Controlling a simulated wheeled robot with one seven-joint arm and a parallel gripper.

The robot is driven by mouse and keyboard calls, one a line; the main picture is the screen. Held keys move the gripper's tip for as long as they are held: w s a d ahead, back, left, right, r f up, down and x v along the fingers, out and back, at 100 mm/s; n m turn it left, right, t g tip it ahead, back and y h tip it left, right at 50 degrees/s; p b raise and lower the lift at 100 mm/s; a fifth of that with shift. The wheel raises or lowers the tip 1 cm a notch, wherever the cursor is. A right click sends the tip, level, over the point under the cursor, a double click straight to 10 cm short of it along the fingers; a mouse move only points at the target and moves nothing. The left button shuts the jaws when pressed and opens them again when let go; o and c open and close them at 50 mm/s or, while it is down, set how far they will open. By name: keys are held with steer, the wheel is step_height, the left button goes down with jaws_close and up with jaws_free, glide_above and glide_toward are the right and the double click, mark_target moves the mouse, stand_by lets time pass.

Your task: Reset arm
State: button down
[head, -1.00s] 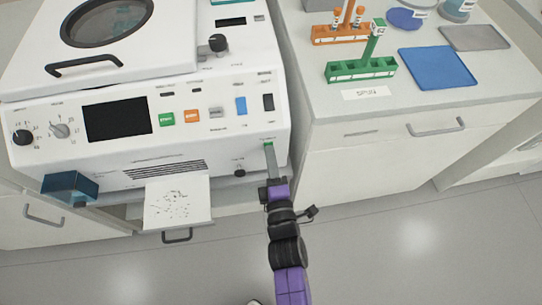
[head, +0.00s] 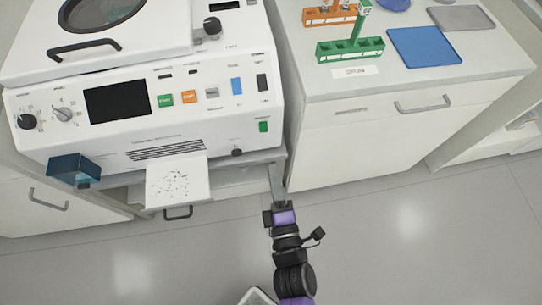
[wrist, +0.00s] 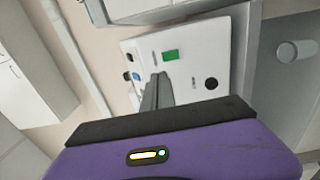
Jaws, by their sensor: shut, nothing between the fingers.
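My gripper (head: 277,178) is shut and empty in the head view. It hangs in front of the gap between the white machine (head: 140,135) and the right-hand cabinet, below the machine's green switch (head: 263,127). My gripper's closed fingers (wrist: 156,92) also show in the wrist view, pointing toward the machine's front panel. The green switch (wrist: 171,55) and a black knob (wrist: 211,83) are on that panel. The fingers look apart from the switch.
The right-hand cabinet (head: 350,150) carries a green rack (head: 350,50) with a tube, an orange rack (head: 330,15), a blue tray (head: 424,46) and a grey tray (head: 461,17). A speckled plate (head: 178,184) juts from the machine's front. The floor (head: 400,240) in front is clear.

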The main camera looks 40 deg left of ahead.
steer(key=shift+s+d+r, duration=0.1)
steer(key=shift+s+d, duration=0.35)
steer(key=shift+d, duration=0.1)
stand_by(0.4)
steer(key=s+d+r+m+t+h, duration=0.2)
steer(key=d+r+m+h, duration=0.15)
steer(key=d+m, duration=0.55)
steer(key=s+d+r+m+t+h, duration=0.1)
steer(key=d+r+m+t+h, duration=0.1)
steer(key=d+r+m, duration=0.5)
steer(key=s+d+r+m+h, duration=0.1)
steer(key=s+d+m+h, duration=0.3)
steer(key=d, duration=0.5)
steer(key=s+d+r+m+g+h, duration=0.1)
steer(key=s+d+r+m+h, duration=0.1)
steer(key=s+d+m+h, duration=0.2)
steer(key=s+d+m, duration=0.3)
steer(key=s+d, duration=0.2)
steer(key=d, duration=0.1)
steer(key=shift+s+d+m, duration=0.3)
steer(key=shift+s+m, duration=0.05)
steer(key=shift+m, duration=0.05)
